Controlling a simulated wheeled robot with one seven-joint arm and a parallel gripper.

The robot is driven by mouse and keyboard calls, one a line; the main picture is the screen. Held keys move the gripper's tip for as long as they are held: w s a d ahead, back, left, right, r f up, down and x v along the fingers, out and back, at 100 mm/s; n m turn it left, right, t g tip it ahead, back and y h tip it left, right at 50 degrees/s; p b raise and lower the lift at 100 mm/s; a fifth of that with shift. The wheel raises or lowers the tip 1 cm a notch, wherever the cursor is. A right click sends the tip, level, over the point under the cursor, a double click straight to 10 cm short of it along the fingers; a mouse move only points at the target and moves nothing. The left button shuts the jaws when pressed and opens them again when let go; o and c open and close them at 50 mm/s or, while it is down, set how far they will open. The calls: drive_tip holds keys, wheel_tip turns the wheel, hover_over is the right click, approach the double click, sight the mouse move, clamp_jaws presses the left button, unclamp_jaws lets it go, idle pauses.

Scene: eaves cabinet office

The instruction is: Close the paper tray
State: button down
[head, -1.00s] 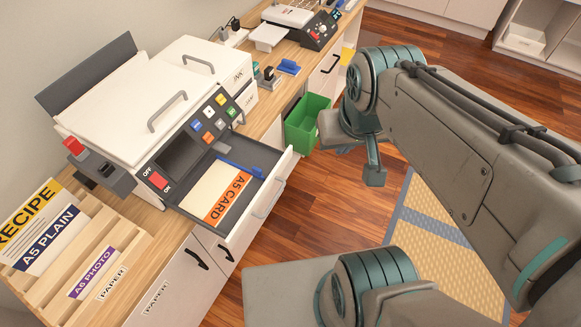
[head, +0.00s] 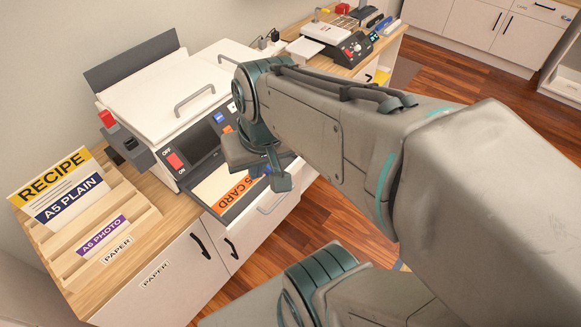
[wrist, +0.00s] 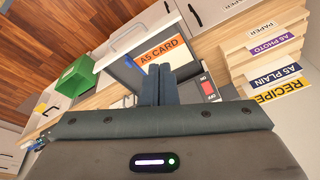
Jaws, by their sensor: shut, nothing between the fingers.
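The paper tray (head: 238,216) is pulled out from the front of the white printer (head: 165,92). An orange-and-white A5 CARD pack lies in it. The tray also shows in the wrist view (wrist: 122,68), its pale front handle (wrist: 128,33) at its outer end. My gripper (head: 272,180) is in front of the printer, over the right part of the tray in the head view, hiding that part. In the wrist view my gripper's fingers (wrist: 158,84) are together and empty, in line with the tray's inner area. I cannot tell whether they touch anything.
A wooden paper rack (head: 90,225) with labelled slots stands left of the printer. Cabinet doors (head: 190,265) with black handles lie below the counter. A green bin (wrist: 77,75) stands by the cabinets. A laminator-like machine (head: 345,42) is on the far counter. The floor in front is open.

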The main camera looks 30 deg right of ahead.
wheel_tip(320, 180, down, 14)
drive_tip(key=w+d+m+g+y+b, duration=0.2)
drive_tip(key=m+y+b, duration=0.3)
drive_tip(key=m+b, duration=0.4)
drive_tip(key=m+t+b, duration=1.6)
drive_tip(key=m+b, duration=0.5)
drive_tip(key=m, duration=0.1)
approach(302, 163)
drive_tip(key=shift+y, duration=0.3)
drive_tip(key=b+x, duration=0.1)
drive_tip(key=x, duration=0.6)
drive_tip(key=shift+d, duration=0.1)
